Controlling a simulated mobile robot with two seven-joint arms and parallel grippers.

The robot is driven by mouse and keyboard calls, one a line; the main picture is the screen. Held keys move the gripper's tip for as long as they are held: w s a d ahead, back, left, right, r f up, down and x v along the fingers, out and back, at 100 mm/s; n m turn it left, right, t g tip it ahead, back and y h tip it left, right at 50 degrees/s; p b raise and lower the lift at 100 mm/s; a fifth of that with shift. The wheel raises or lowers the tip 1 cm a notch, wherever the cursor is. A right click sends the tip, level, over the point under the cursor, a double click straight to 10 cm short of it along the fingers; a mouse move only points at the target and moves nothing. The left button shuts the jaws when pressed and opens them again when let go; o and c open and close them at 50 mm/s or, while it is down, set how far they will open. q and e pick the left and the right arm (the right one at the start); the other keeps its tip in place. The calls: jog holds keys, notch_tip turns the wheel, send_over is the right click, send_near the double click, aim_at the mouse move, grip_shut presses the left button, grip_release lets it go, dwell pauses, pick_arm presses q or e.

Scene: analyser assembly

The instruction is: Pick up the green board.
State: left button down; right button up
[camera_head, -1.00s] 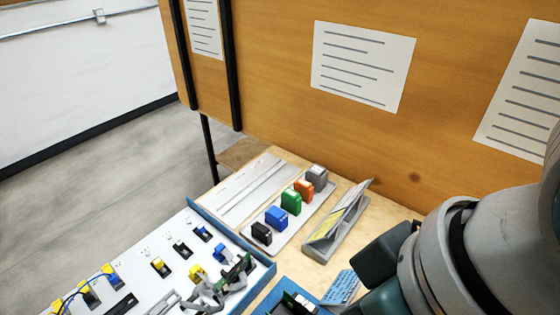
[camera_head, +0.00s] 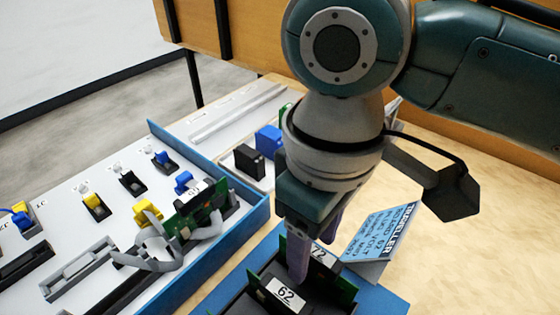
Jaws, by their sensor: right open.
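My right gripper (camera_head: 315,248) points down over the blue tray, its purple-grey fingers apart. One finger is in front of the slot labelled 62 and the other is behind it, near the label 72. Green boards (camera_head: 345,288) stand upright in the black slots of this tray, with green edges showing on both sides of the labels. I cannot tell whether the fingers touch a board. Another green board (camera_head: 186,222) stands on the white panel at the left, beside a grey ribbon cable. My left gripper is not in view.
The blue tray (camera_head: 385,300) has a blue card reading TRAVELLER (camera_head: 380,232) beside it. The blue-rimmed white panel (camera_head: 75,200) holds yellow, blue and black connectors. Black (camera_head: 249,160) and blue blocks stand behind. Bare wooden table (camera_head: 460,255) lies at the right.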

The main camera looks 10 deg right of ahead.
aim_at(315, 271)
jog(key=f, duration=0.2)
jog(key=f+b, duration=0.1)
jog(key=f, duration=0.2)
jog(key=shift+d+f+b, duration=0.3)
jog(key=shift+d+b, duration=0.05)
jog(key=shift+f, duration=0.4)
grip_shut()
jog(key=shift+r, duration=0.1)
